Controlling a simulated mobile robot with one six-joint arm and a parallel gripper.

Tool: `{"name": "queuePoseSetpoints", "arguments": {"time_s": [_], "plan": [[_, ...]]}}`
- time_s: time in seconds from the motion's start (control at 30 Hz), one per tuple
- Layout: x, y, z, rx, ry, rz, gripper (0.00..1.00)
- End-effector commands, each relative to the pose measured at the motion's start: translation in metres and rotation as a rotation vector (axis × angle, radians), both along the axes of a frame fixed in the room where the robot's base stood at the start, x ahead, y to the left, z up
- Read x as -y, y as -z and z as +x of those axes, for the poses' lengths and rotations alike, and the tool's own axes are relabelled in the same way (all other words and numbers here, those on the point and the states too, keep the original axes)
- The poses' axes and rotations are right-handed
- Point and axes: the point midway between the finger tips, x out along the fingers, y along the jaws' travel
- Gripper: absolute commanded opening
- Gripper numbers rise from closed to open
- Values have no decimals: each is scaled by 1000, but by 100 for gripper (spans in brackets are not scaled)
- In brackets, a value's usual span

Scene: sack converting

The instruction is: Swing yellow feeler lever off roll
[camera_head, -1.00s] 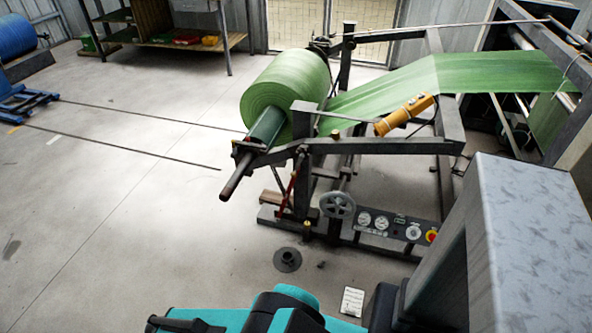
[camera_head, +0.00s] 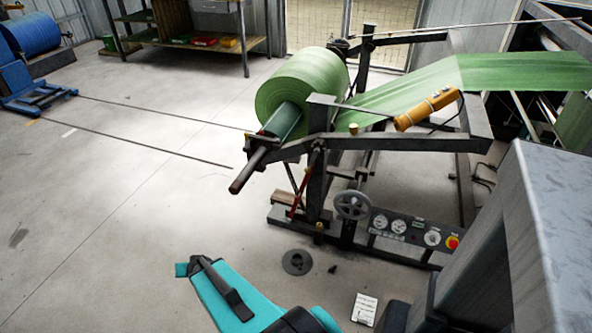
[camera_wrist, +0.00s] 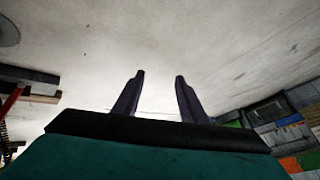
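A roll of green sack web (camera_head: 300,82) sits on its shaft in the unwind stand, with a dark green core end and a brown bar sticking out toward the front. A yellow cylindrical piece (camera_head: 428,108) lies slanted above the side frame by the web. A thin grey bar (camera_head: 350,106) runs from near it toward the roll. I cannot tell whether either is the feeler lever or touches the roll. My gripper (camera_wrist: 159,80) shows in the wrist view with two dark fingers apart and nothing between them, over grey floor. The roll does not clearly show there.
The stand's frame (camera_head: 400,143) carries a handwheel (camera_head: 352,205) and a gauge panel (camera_head: 410,229) with a red button. A dark disc (camera_head: 297,262) and a white paper (camera_head: 364,308) lie on the floor. A blue roll (camera_head: 30,36) stands far left. The left floor is mostly clear.

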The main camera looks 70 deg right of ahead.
Motion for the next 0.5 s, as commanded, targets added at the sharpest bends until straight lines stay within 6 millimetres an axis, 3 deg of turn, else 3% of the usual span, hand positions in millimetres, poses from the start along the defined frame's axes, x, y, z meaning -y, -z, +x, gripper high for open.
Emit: {"name": "queuePoseSetpoints", "arguments": {"time_s": [0.03,0.27,0.5], "plan": [[26,-2,2,48,61,-21,38],[142,-41,-10,265,329,-140,38],[253,-84,-65,446,619,-290,38]]}}
